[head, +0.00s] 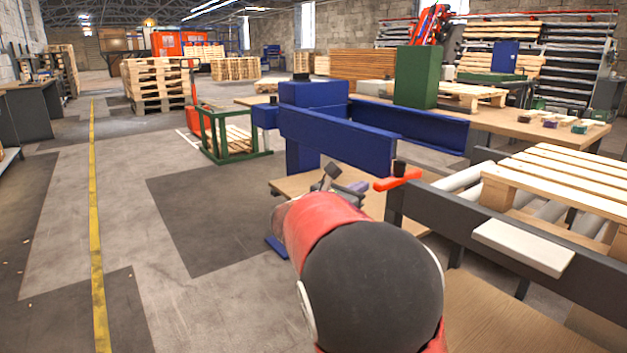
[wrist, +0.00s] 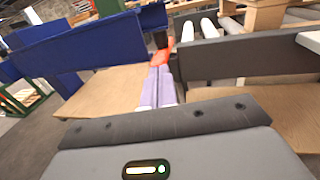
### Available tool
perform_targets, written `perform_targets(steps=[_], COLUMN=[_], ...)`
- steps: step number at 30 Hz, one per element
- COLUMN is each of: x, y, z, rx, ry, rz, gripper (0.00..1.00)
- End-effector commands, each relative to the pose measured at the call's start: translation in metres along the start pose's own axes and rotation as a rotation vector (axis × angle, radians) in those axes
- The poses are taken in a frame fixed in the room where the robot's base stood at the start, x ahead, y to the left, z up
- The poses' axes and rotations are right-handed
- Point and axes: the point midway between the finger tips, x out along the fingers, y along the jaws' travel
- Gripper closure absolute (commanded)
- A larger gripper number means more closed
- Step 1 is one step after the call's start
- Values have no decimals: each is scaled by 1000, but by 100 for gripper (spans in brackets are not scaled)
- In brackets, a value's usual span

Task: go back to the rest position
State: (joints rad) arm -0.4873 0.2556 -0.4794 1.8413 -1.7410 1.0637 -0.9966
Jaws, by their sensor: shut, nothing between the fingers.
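My gripper (head: 357,188) shows in the head view just past my red and black arm, partly hidden by it. In the wrist view my gripper (wrist: 160,72) has its two pale lilac fingers together, with nothing held between them. A red lever (head: 398,179) with a black knob lies just beyond the fingertips, by the end of the grey conveyor rail. The red lever also shows in the wrist view (wrist: 163,51), right at the fingertips. I cannot tell whether the fingers touch it. No rest position is marked in view.
Blue beams (head: 335,135) of the gantry stand ahead, above a wooden board. A roller conveyor with a wooden pallet (head: 560,180) and a dark rail (head: 470,225) is at the right; a pale flat block (head: 523,248) sits on the rail. Open floor (head: 150,230) lies at the left.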

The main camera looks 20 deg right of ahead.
Motion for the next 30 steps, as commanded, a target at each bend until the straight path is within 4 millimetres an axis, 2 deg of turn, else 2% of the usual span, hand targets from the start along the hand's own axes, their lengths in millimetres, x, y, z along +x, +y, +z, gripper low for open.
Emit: perform_targets(steps=[2, 5, 8, 11, 12, 15, 19, 21, 24, 27, 30], x=[0, 0, -8, -32, -47, -91, -158, -194, -237, -267, -284], y=[-2, -22, -63, -110, -127, -161, -191, -201, -209, -212, -213], z=[0, -4, -16, -37, -45, -64, -81, -87, -93, -97, -100], rx=[10, 98, 304, 602, 728, 1034, 1405, 1581, 1785, 1924, 2002], ry=[7, 71, 216, 410, 487, 663, 859, 945, 1039, 1100, 1133], rz=[-4, -36, -115, -237, -295, -449, -673, -798, -965, -1095, -1179], gripper=[100, 100, 100, 100, 100, 100, 100, 100, 100, 100, 100])
